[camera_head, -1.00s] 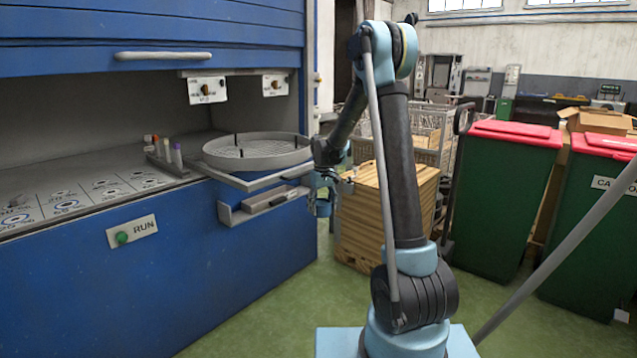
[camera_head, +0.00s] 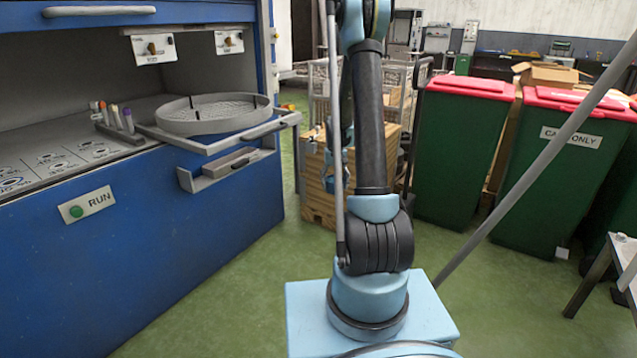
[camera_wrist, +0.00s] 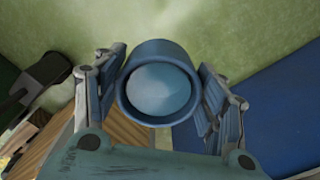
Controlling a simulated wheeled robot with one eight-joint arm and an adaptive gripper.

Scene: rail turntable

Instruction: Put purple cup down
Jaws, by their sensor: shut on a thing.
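My gripper (camera_wrist: 162,78) is shut on a round cup (camera_wrist: 158,92) in the wrist view, with one finger on each side. The cup looks blue rather than purple, with a paler blue inside, and I look into its opening. Green floor shows beyond it. In the head view my gripper (camera_head: 337,172) is mostly hidden behind my own arm, in front of the wooden crate (camera_head: 318,200), and the cup cannot be made out clearly there.
A blue cabinet (camera_head: 180,240) stands left, with a round grey tray (camera_head: 215,118) on a pulled-out shelf and a small rack of capped tubes (camera_head: 115,117). Green bins with red lids (camera_head: 460,145) stand right. Green floor (camera_head: 220,310) is clear between cabinet and my base.

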